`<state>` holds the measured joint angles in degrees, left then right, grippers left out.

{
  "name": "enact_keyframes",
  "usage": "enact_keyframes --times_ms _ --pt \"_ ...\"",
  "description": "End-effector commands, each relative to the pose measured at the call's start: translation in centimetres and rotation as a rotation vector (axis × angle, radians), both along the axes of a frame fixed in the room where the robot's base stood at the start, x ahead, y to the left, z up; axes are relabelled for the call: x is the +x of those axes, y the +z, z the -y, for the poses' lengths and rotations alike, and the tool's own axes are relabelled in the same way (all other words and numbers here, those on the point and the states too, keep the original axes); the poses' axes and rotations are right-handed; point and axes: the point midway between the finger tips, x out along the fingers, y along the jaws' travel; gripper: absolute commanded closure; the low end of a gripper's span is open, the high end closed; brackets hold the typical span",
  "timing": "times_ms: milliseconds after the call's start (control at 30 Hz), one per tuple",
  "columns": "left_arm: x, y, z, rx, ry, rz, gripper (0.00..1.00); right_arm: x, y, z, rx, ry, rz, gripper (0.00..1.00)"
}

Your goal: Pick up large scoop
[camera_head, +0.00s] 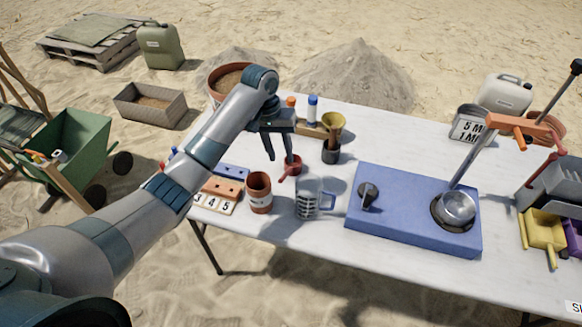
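A large metal scoop (457,206) with a round bowl rests in a dark round recess at the right end of a blue block (400,212). Its long shaft leans up to the right towards an orange handle (525,129). A smaller dark scoop (368,196) sits at the block's left end. A small red scoop (291,166) lies on the table further left. My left gripper (280,157) points down over the table, fingers apart and empty, close to the red scoop and far left of the large scoop. Whether it touches the red scoop is unclear. My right gripper is not in view.
A clear measuring jug (314,200) and a brown pot (259,193) stand left of the blue block. A cup with a yellow funnel (332,133) stands behind it. A grey bin (556,185) and a labelled bucket (467,124) are at the right. The table's back middle is clear.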

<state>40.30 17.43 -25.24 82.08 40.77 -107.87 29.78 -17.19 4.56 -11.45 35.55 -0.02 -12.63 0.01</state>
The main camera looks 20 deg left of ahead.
Motion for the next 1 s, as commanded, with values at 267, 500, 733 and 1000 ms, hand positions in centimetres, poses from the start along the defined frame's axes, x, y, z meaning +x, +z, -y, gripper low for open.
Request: enact_keyframes --times_ms 267,500,733,1000 --pt "0.0 -4.2 0.7 0.000 0.002 -0.002 0.67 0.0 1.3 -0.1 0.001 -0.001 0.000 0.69" --pt "0.1 -5.4 0.9 0.001 0.000 0.001 0.67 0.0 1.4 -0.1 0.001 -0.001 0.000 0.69" --pt "0.1 -5.4 0.9 0.001 0.000 0.001 0.67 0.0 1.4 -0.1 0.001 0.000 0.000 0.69" --pt "0.3 -6.7 0.9 0.001 0.002 -0.002 0.67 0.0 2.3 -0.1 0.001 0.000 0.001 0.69"
